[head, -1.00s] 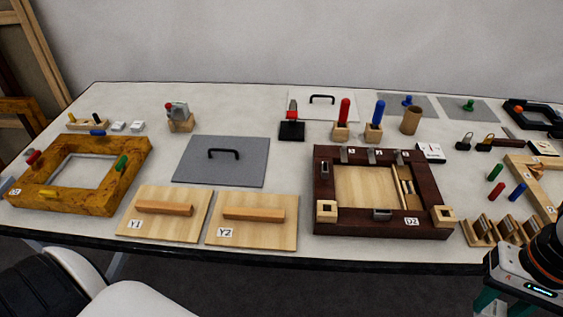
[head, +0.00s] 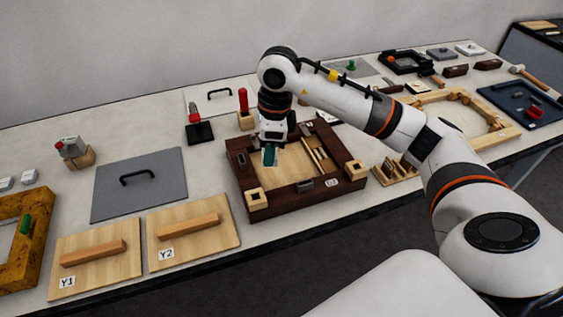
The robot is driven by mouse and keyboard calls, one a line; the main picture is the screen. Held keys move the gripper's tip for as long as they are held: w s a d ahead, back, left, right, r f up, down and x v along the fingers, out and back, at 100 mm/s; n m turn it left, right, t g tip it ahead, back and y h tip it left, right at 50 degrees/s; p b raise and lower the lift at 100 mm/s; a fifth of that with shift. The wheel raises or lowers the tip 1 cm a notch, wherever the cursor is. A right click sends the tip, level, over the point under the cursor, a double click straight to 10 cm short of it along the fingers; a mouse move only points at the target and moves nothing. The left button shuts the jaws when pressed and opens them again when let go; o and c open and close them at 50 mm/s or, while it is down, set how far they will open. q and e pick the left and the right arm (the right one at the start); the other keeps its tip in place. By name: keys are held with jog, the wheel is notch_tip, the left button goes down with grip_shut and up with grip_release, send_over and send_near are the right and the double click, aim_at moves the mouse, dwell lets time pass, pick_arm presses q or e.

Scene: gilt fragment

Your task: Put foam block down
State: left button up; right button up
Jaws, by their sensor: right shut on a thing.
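My right gripper (head: 270,156) points down over the dark wooden frame D2 (head: 300,199), above the left part of its pale inner panel. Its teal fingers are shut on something. What they hold is small and mostly hidden by the fingers, so I cannot make out the foam block's shape or whether it touches the panel. My left gripper is out of view.
A pale block with a square hole (head: 257,199) sits at the frame's near left corner, another (head: 352,172) at the near right. Boards Y1 (head: 95,287) and Y2 (head: 228,238) and a grey plate (head: 168,198) lie left. A red-handled peg (head: 243,101) stands behind.

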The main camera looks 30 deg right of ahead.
jog(key=w+d+m+h+p, duration=0.1)
jog(key=w+d+m, duration=0.35)
jog(key=m, duration=0.75)
jog(key=m+p, duration=0.2)
jog(key=m, duration=0.1)
send_over(284, 165)
jog(key=shift+t+h, duration=0.3)
jog(key=f, duration=0.5)
jog(key=shift+s+a+f, duration=0.1)
jog(key=shift+s+a, duration=0.05)
jog(key=shift+s, duration=0.15)
notch_tip(284, 165, down, 4)
jog(key=shift+f+p, duration=0.2)
jog(key=shift+p, duration=0.15)
jog(key=shift+f, duration=0.3)
jog(key=o, duration=1)
jog(key=shift+c, duration=0.2)
